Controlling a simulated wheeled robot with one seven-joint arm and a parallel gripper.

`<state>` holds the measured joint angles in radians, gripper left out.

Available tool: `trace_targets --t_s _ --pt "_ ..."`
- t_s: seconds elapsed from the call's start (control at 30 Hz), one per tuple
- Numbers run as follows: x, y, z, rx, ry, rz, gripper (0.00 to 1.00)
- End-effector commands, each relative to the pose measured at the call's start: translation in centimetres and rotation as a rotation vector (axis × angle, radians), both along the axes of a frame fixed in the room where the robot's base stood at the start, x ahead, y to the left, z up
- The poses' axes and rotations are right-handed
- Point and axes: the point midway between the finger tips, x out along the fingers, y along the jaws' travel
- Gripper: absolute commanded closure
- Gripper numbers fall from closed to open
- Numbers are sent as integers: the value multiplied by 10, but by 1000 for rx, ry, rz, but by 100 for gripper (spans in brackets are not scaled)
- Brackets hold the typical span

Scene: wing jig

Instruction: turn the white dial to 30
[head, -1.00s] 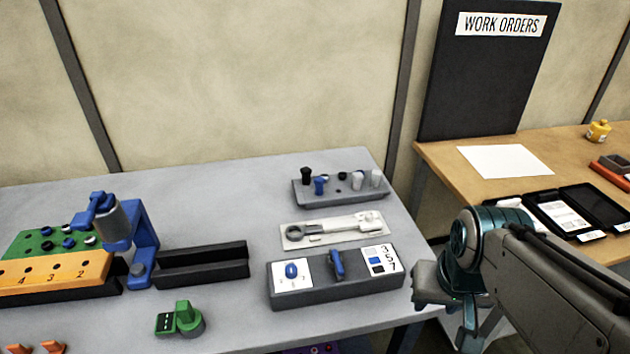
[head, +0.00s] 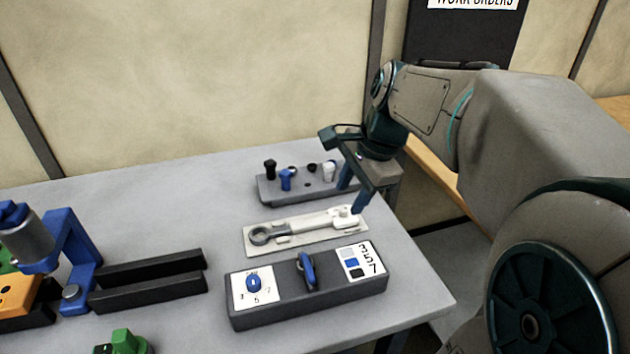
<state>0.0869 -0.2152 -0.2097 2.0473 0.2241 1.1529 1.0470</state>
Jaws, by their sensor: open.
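A pale wrench-like tool (head: 300,230) with a grey ring at its left end lies in a cream tray (head: 262,251). A white knob-like part (head: 343,217) sits at its right end; it may be the white dial, but no scale or number is readable on it. My gripper (head: 349,200) is open, fingers pointing down, over the tray's right end. Its fingertips are close to the white part; I cannot tell whether they touch it. Nothing shows between the fingers.
A grey box (head: 305,302) with a blue knob, blue lever and number cards stands in front of the tray. A grey rack (head: 310,187) with black, blue and white pegs stands behind it. Black rails (head: 150,280) and a blue fixture (head: 75,245) are left. Bare table lies between.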

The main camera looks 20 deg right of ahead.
Motion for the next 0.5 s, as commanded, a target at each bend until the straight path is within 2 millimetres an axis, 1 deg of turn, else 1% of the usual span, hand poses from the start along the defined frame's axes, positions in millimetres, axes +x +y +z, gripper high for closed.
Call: trace_targets --t_s 0.03,0.1,0.2,0.33,0.4,0.5 --pt "12 -13 -7 48 22 -141 59" --pt "24 -28 -5 115 57 -329 59" --pt "37 -47 -3 194 99 -556 59" --pt "48 -65 1 267 140 -760 59" --pt "51 -70 2 289 155 -827 59" --pt "54 -74 2 307 165 -876 59"
